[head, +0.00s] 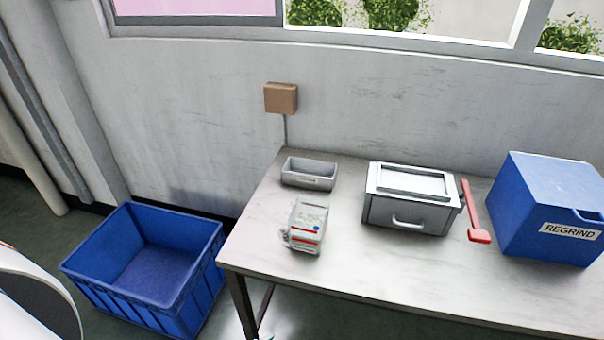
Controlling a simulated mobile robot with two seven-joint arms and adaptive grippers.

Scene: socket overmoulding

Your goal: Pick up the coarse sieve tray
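No thing in view is clearly readable as the coarse sieve tray. A grey metal box (408,213) with a front handle and a framed, recessed pale top stands at the middle of the table. I cannot tell whether either is the coarse sieve tray. Neither of my grippers is in view.
A white and grey device (307,226) stands near the table's (345,265) front left. A red scoop-like tool (473,209) lies between the metal box and a blue REGRIND bin (549,204). An empty blue crate (205,279) stands on the floor left of the table.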

